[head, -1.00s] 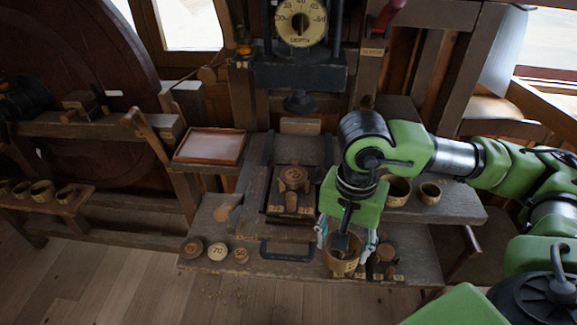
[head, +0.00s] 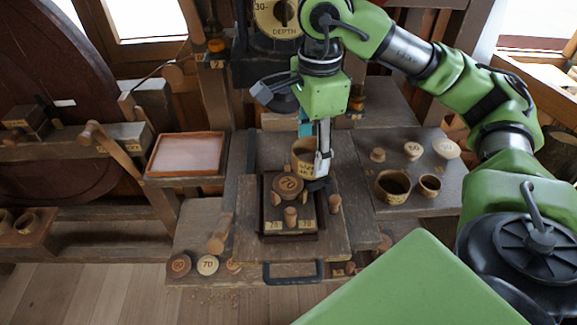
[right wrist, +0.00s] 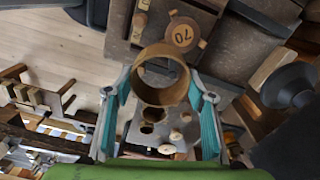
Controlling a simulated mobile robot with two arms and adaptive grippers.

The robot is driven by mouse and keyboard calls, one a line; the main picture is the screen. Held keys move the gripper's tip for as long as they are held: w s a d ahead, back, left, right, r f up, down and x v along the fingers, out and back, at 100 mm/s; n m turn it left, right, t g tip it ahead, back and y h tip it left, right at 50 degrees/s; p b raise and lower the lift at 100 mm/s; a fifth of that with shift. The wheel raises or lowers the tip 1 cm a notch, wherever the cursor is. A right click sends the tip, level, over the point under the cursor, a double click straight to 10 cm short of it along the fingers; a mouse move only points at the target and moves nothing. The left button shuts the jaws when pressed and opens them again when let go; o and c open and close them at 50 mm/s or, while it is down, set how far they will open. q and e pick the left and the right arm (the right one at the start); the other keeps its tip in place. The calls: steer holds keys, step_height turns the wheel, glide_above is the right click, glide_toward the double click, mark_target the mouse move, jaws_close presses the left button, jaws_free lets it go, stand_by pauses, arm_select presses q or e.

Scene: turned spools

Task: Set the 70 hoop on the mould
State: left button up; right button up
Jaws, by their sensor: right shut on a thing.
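The 70 hoop (head: 301,166) is a tan wooden ring with marks on its side. My right gripper (head: 311,160) is shut on it. In the right wrist view the hoop (right wrist: 160,96) sits between the teal fingers of the gripper (right wrist: 160,100), its opening visible. The mould (head: 289,184), a round wooden block marked 70 with small lugs, stands in a dark square tray (head: 266,225). In the head view the hoop appears just behind and right of the mould, apart from it; the mould (right wrist: 183,35) also shows beyond the hoop in the right wrist view. My left gripper is out of view.
A press with a depth dial (head: 277,15) stands behind the mould. Two hoops, a larger (head: 392,187) and a smaller (head: 430,185), stand on the right shelf near several discs. Numbered discs, including a 70 disc (head: 207,265), lie at front left. A reddish tray (head: 187,153) is at left.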

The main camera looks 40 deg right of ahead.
steer(key=w+f, duration=0.1)
steer(key=w+a+f+p, duration=0.1)
steer(key=f, duration=0.1)
steer(key=w+f, duration=0.1)
steer(key=w, duration=0.1)
steer(key=shift+a+f, duration=0.25)
steer(key=shift+f, duration=0.05)
steer(key=shift+w+f+p, duration=0.15)
steer(key=shift+f+p, duration=0.05)
steer(key=shift+p, duration=0.1)
steer(key=f+p, duration=0.2)
steer(key=f, duration=0.1)
steer(key=shift+w+a, duration=0.2)
steer(key=shift+w, duration=0.2)
steer(key=shift+f, duration=0.4)
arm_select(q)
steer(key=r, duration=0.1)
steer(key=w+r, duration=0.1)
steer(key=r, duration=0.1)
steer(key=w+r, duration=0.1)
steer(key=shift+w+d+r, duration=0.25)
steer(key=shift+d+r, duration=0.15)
arm_select(e)
steer(key=shift+f, duration=0.1)
